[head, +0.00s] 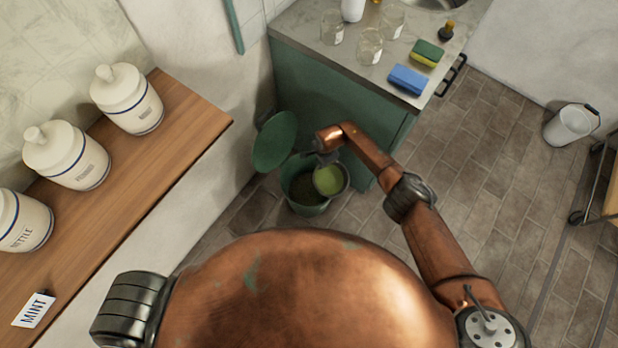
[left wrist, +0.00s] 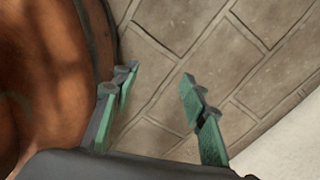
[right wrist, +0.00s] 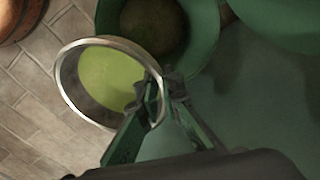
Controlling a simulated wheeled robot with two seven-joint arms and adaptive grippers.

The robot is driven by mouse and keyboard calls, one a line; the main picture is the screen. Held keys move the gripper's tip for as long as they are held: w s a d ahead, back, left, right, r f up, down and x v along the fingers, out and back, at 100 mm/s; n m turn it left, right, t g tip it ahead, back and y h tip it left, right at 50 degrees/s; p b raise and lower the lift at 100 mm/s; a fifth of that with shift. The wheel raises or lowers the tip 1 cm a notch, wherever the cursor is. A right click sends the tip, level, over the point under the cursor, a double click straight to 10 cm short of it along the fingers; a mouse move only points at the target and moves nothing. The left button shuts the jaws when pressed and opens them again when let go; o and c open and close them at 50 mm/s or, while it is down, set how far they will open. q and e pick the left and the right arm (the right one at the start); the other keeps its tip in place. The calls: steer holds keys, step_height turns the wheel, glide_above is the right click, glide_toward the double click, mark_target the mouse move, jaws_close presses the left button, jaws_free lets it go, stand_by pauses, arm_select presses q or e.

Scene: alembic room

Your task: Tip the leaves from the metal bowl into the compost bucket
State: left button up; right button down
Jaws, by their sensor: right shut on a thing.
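The green compost bucket (head: 308,209) stands on the floor by the green cabinet, its lid (head: 274,142) swung open. Dark matter (right wrist: 150,24) shows inside it. My right gripper (head: 328,159) is shut on the rim of the metal bowl (right wrist: 67,76), as the right wrist view shows (right wrist: 161,82). The bowl hangs over the right part of the bucket mouth in the head view. Green leaves (head: 328,180) show in it as one smooth mass; I cannot tell how far it tilts. My left gripper (left wrist: 157,80) is open and empty above the floor tiles.
The counter (head: 350,62) above the bucket bears several glass jars (head: 370,47), a blue sponge (head: 408,80) and a green-yellow sponge (head: 427,53). A wooden shelf (head: 190,120) with white canisters (head: 66,155) runs along the left. A white bucket (head: 568,126) stands far right. Floor between is clear.

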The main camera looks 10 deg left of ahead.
steer(key=shift+a+f+h+b, duration=0.15)
steer(key=shift+f+h+b, duration=0.1)
steer(key=shift+h+b, duration=0.3)
steer(key=shift+g+b, duration=0.3)
steer(key=shift+b, duration=0.05)
steer(key=r+h+b, duration=0.1)
steer(key=h+b, duration=0.1)
steer(key=b, duration=0.1)
steer(key=shift+g+b, duration=0.3)
steer(key=shift+g, duration=0.1)
arm_select(q)
steer(key=w+d, duration=0.1)
steer(key=w, duration=0.8)
steer(key=shift+w, duration=0.2)
arm_select(e)
steer(key=shift+r, duration=0.2)
